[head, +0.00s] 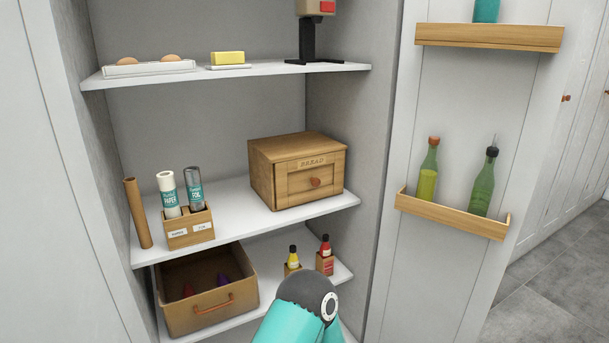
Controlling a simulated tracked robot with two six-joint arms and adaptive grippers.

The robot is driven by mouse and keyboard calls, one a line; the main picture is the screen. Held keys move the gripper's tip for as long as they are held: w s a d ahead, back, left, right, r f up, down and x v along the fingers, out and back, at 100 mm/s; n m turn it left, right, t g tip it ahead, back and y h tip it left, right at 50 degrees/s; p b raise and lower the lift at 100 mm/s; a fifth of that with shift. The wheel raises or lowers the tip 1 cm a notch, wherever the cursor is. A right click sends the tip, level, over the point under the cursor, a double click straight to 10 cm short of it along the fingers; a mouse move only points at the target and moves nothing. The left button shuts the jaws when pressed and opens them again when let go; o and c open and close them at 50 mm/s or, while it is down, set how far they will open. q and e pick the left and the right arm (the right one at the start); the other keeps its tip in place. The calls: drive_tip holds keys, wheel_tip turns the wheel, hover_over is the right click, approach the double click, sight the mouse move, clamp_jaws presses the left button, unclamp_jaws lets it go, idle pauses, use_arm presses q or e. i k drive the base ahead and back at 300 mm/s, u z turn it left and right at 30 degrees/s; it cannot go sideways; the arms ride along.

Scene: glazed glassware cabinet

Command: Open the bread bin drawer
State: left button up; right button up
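The bread bin (262,165) is a wooden box labelled BREAD on the middle shelf. Its drawer front (296,186) faces toward the right front and looks closed. A round reddish-brown knob (315,182) sits on the drawer front. No gripper shows in the head view. A teal and dark grey arm part of mine rises at the bottom centre, below the middle shelf and in front of the lower shelf.
On the middle shelf (236,198), a wooden holder (190,228) with rolls and a cardboard tube (138,213) stand left of the bin. Below are an open box (178,305) and sauce bottles (325,256). The open door (400,262) at right carries a bottle rack (450,216).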

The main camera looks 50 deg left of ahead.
sight(301, 180)
drive_tip(key=u, duration=0.6)
drive_tip(key=i, duration=1.65)
drive_tip(key=u, duration=0.75)
drive_tip(key=k, duration=0.65)
drive_tip(key=u, duration=0.2)
drive_tip(key=i, duration=0.7)
drive_tip(key=z, duration=0.15)
